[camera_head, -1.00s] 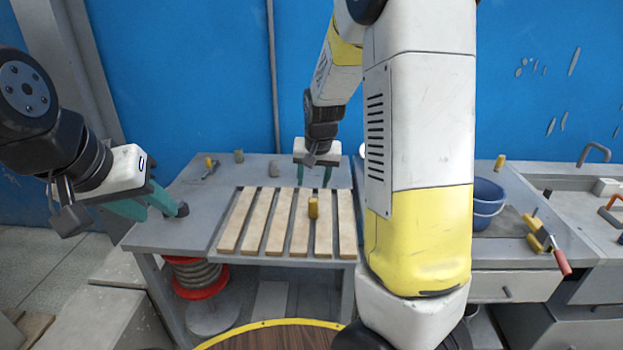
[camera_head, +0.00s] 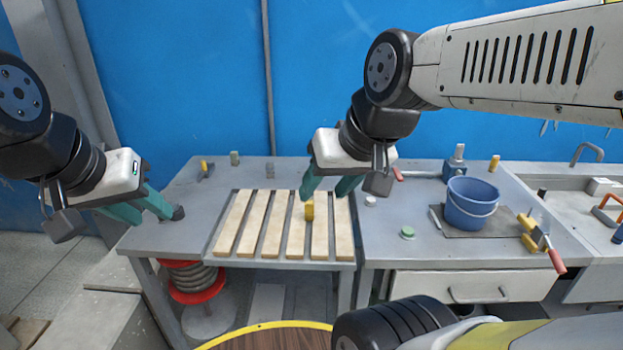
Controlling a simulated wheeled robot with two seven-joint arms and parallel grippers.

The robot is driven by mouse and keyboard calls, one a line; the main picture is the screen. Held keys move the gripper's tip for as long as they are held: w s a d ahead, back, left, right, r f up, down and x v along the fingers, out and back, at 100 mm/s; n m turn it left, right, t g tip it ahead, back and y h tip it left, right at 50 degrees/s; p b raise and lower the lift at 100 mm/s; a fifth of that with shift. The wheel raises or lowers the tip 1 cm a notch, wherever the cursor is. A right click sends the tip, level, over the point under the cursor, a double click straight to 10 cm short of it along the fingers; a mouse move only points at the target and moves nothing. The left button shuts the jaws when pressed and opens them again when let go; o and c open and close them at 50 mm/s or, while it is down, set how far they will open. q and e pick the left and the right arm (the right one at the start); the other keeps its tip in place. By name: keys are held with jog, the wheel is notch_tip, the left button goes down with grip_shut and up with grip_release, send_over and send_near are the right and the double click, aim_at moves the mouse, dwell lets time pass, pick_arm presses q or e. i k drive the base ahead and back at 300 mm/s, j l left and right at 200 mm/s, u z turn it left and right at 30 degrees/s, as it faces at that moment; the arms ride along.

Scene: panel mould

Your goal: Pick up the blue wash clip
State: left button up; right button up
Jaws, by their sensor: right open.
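I cannot make out a clearly blue wash clip in the head view. A small yellow clip-like piece (camera_head: 309,211) stands on the wooden slats (camera_head: 274,225). My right gripper (camera_head: 327,196) hangs over the far right part of the slats, teal fingers spread and pointing down, empty as far as I can see. Its fingertips are close to the yellow piece; whether they touch it I cannot tell. My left gripper (camera_head: 150,216) is over the table's left end, its teal fingers apart. A small dark grey piece (camera_head: 179,213) shows at its fingertips; whether it touches them is unclear.
A blue bucket (camera_head: 471,206) stands on a dark mat at the right. Near it are a blue-based grey item (camera_head: 453,163), a green round piece (camera_head: 407,233) and a red-handled tool (camera_head: 555,259). Small grey pieces (camera_head: 235,158) stand at the back left. The table front is fairly clear.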

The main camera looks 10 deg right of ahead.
aim_at(270, 166)
jog(key=z, duration=1.75)
jog(key=u, duration=1.55)
jog(key=i+j+u, duration=0.15)
jog(key=i+j, duration=0.85)
jog(key=j, duration=0.15)
